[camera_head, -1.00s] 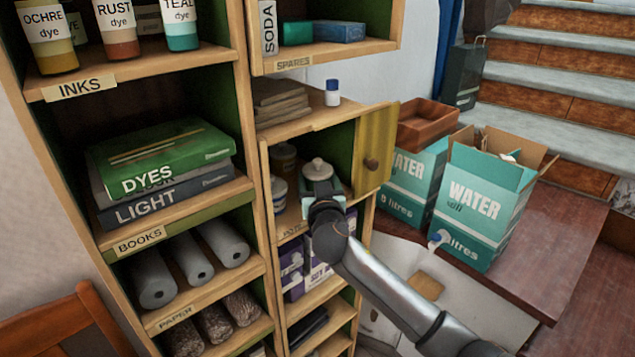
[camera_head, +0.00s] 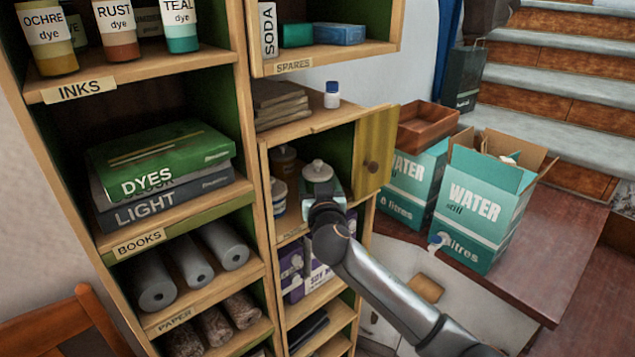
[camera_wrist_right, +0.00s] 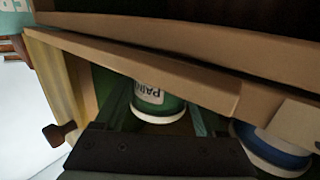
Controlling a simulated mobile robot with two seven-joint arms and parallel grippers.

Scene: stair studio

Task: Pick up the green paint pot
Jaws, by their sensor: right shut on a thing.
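The green paint pot (camera_wrist_right: 150,102) shows in the right wrist view with a "PAIN" label and a white rim, between my two fingers. In the head view its pale knobbed lid (camera_head: 318,172) shows above my right gripper (camera_head: 323,200), inside the small open cupboard. My right gripper is shut on the pot, with a finger on each side in the right wrist view (camera_wrist_right: 160,118). Most of the pot's body is hidden by the gripper in the head view. My left gripper is not in view.
A blue-banded pot (camera_wrist_right: 270,148) stands close beside the green one. A brown jar (camera_head: 283,158) is behind on the left. The yellow cupboard door (camera_head: 375,150) stands open at the right. A shelf board with a small white bottle (camera_head: 332,96) is above.

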